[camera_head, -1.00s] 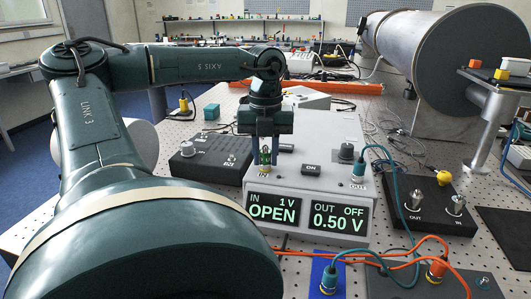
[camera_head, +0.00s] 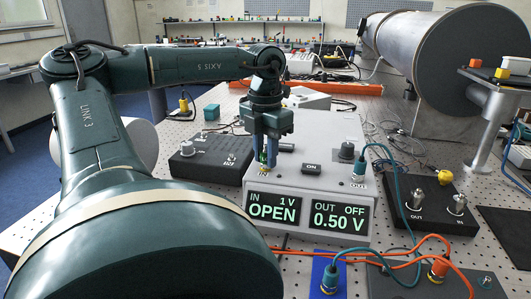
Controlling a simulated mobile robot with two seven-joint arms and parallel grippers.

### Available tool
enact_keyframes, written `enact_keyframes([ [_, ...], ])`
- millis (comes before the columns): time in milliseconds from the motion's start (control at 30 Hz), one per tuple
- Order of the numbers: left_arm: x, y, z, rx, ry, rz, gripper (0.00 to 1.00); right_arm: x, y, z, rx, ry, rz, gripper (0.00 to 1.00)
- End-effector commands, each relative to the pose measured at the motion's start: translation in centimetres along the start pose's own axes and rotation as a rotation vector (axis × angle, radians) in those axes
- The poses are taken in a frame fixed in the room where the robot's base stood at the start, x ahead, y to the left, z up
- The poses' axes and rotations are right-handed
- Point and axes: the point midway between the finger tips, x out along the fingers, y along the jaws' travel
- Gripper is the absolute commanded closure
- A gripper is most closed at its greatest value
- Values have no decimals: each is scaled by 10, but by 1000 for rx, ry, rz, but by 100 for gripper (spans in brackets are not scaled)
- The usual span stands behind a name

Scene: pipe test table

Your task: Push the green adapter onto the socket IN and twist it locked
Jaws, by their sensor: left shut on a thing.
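My left gripper (camera_head: 266,162) points down over the left part of the grey meter box's top (camera_head: 320,135). It is shut on the green adapter (camera_head: 262,157), of which only a small part shows between the fingers. The socket IN on the meter box is hidden under the gripper and adapter, so I cannot tell how far the adapter is seated. The meter's left display (camera_head: 274,208) reads "IN 1 V OPEN", and the right one (camera_head: 339,216) reads "OUT OFF 0.50 V". My right gripper is not in view.
A teal cable plug (camera_head: 359,171) stands at OUT on the meter box, beside a dark knob (camera_head: 346,151). A black box (camera_head: 430,215) with OUT and IN connectors stands right. Another black box (camera_head: 212,158) stands left. Orange and teal cables cross the front right.

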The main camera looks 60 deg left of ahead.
Motion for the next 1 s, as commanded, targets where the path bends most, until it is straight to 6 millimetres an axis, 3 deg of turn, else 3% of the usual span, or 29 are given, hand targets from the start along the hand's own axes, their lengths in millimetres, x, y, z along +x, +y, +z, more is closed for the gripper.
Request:
enact_keyframes([
  [133, 2, -1, 0, 151, 3, -2, 100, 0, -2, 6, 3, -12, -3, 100],
  [467, 2, -1, -1, 185, 4, -3, 100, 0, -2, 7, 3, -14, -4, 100],
  [633, 3, -1, -1, 343, 5, -4, 100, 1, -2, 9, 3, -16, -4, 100],
  [667, 2, -1, -1, 333, 5, -3, 73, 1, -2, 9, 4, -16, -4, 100],
  [933, 1, 0, 0, 328, 3, -2, 51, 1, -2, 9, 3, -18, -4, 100],
  [1000, 1, 0, 0, 327, 2, -2, 50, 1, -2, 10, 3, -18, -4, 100],
])
